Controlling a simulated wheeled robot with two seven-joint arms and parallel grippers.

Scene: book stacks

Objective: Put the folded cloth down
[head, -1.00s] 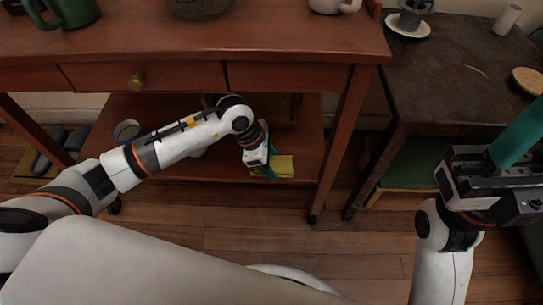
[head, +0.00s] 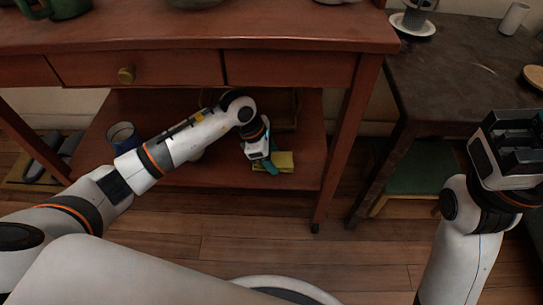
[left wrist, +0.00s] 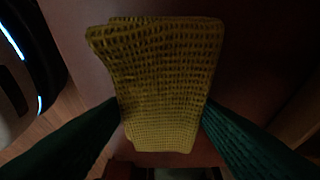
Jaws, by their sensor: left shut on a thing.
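The folded cloth (head: 287,161) is yellow and sits at the lower shelf (head: 210,176) of the red-brown table in the head view. In the left wrist view the cloth (left wrist: 165,75) fills the middle, its coarse weave lying between two dark green fingers. My left gripper (head: 270,162) is shut on the cloth, near the shelf's front edge. I cannot tell whether the cloth touches the shelf. My right gripper (head: 538,128) is at the right edge of the head view, far from the cloth; its fingers are mostly out of view.
A blue-grey mug (head: 122,136) stands on the lower shelf to the left. The table's right leg (head: 345,145) is right of the cloth. A green-topped stool (head: 415,166) stands under the dark side table (head: 440,85). Wooden floor lies clear in front.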

